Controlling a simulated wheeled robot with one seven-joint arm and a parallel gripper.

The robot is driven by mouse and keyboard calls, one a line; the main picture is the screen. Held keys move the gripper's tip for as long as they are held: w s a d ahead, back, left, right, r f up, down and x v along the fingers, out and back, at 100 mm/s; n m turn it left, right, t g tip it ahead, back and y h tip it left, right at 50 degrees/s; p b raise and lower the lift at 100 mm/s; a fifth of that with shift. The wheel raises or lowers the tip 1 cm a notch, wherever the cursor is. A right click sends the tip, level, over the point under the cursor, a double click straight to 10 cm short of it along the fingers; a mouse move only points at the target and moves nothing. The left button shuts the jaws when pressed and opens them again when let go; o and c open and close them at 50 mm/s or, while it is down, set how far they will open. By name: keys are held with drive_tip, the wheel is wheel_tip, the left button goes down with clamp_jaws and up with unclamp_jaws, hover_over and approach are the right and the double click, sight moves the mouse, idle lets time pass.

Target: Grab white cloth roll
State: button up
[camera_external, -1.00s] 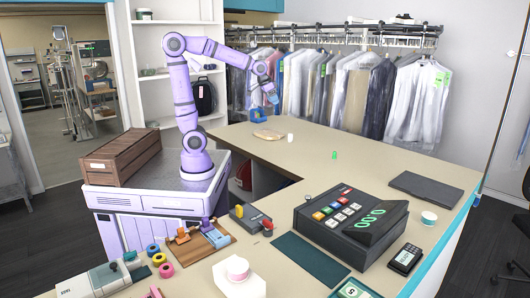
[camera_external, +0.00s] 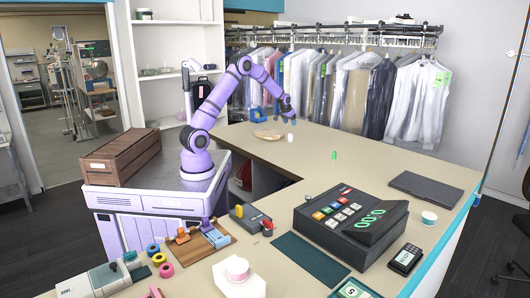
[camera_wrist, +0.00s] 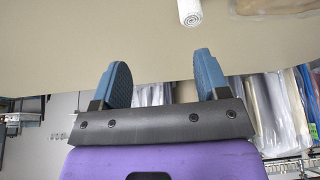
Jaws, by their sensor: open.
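The white cloth roll (camera_external: 290,137) stands on the beige counter, near its far edge, in the external view. In the wrist view the white cloth roll (camera_wrist: 190,13) shows at the top edge, partly cut off. My gripper (camera_external: 288,116) is above the roll in the external view, pointing down, with a gap between them. In the wrist view my gripper (camera_wrist: 160,75) has its two blue fingers spread apart with nothing between them. The roll lies beyond the fingertips, toward the right finger's side.
A small green item (camera_external: 334,155) stands to the right. The counter (camera_external: 330,175) around the roll is mostly clear. Bagged garments (camera_external: 355,100) hang behind.

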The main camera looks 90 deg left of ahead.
approach(291, 137)
drive_tip(key=shift+n, duration=0.4)
drive_tip(key=a+f, duration=0.2)
drive_tip(key=f, duration=0.3)
drive_tip(key=shift+w+a+f, duration=0.15)
drive_tip(key=shift+w+a, duration=0.05)
drive_tip(key=shift+a, duration=0.2)
drive_tip(key=shift+x, duration=2.9)
drive_tip(key=shift+w+a, duration=0.1)
drive_tip(key=shift+w, duration=0.1)
drive_tip(key=c, duration=1)
drive_tip(key=shift+r, duration=0.25)
